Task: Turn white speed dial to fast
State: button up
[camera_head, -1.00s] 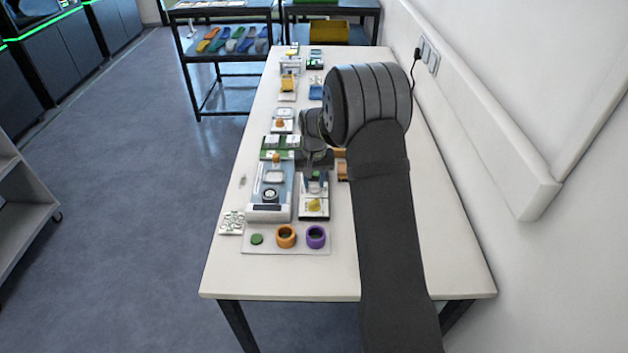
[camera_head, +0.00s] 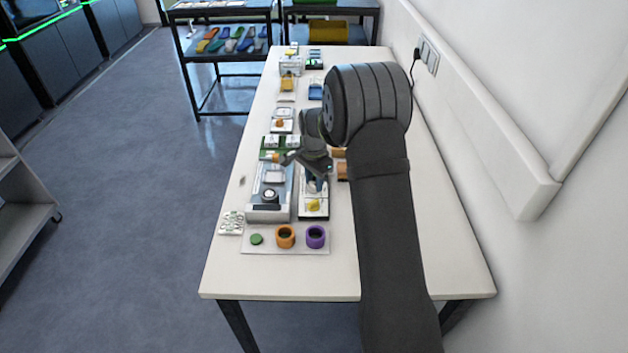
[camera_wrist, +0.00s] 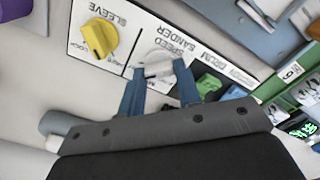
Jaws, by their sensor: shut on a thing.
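The white speed dial (camera_wrist: 157,66) sits on a white panel (camera_wrist: 130,70) labelled "SANDER SPEED" in the wrist view. My gripper (camera_wrist: 160,76) has its two blue fingers on either side of the dial and is shut on it. The fingers hide part of the dial and of the markings around it, so I cannot read its setting. In the head view my gripper (camera_head: 317,180) is over the panel, and the dial is mostly hidden there.
A yellow sleeve knob (camera_wrist: 100,38) is beside the dial on the same panel. A green part (camera_wrist: 208,84) lies on the other side. In the head view, orange (camera_head: 285,236) and purple (camera_head: 316,237) rings stand at the front. Bare table lies right of my arm.

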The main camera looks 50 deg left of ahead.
aim_at(314, 183)
jog(key=shift+r+m, duration=0.1)
jog(key=shift+m, duration=0.9)
jog(key=o, duration=1)
notch_tip(314, 183, up, 17)
jog(key=shift+r, duration=0.2)
jog(key=shift+f, duration=0.1)
notch_tip(314, 183, down, 17)
jog(key=shift+f, duration=0.2)
